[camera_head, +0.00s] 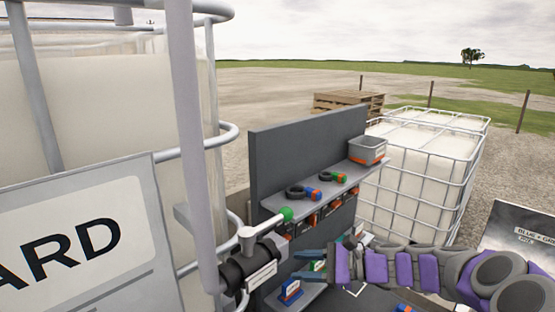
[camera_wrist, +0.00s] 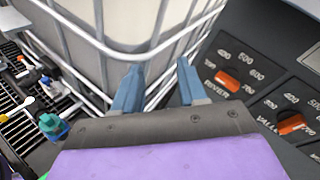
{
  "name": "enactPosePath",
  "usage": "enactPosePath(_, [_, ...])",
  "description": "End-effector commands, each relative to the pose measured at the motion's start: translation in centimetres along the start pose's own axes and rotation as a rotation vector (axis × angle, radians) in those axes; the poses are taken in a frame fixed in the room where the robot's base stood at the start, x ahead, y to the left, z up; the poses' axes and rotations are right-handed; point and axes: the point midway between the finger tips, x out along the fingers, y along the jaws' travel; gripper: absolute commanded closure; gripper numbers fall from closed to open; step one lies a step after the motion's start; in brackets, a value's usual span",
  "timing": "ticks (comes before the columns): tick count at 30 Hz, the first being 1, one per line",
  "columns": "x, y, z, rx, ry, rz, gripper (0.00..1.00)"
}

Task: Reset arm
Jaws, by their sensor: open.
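My arm (camera_head: 400,268), purple and grey, reaches in from the right in the head view. My gripper (camera_head: 303,265) points left, in front of the dark shelf stand and right of a black valve fitting (camera_head: 250,265). In the wrist view the two blue-grey fingers of my gripper (camera_wrist: 158,88) stand apart with nothing between them. The fitting has a white handle and a green end (camera_head: 287,214). From the head view I cannot tell whether the fingers touch anything.
A large caged tote (camera_head: 100,110) fills the left. A dark stand (camera_head: 305,140) carries a shelf with fittings and a grey bin (camera_head: 367,150). Another caged tote (camera_head: 425,165) stands behind my arm. The wrist view shows a dial panel with orange knobs (camera_wrist: 228,80). Open gravel lies beyond.

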Motion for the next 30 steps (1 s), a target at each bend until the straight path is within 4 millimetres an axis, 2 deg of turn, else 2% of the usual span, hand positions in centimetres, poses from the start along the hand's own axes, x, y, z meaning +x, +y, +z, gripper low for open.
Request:
enactPosePath(1, [1.3,2.5,1.1,-0.072,0.013,0.074,0.58])
enactPosePath(6, [3.4,10.3,3.3,-0.297,0.075,0.312,0.58])
enactPosePath(10, [3.6,16.4,3.8,-0.463,0.131,0.492,0.58])
enactPosePath(13, [2.9,20.8,3.4,-0.580,0.179,0.626,0.58])
enactPosePath(17, [1.1,26.2,2.2,-0.719,0.244,0.803,0.58])
enactPosePath(21, [-2.0,31.2,0.3,-0.843,0.318,0.989,0.58])
enactPosePath(27, [-7.5,36.8,-2.4,-0.969,0.421,1.232,0.58])
enactPosePath(30, [-9.8,38.5,-3.3,-1.000,0.458,1.318,0.58])
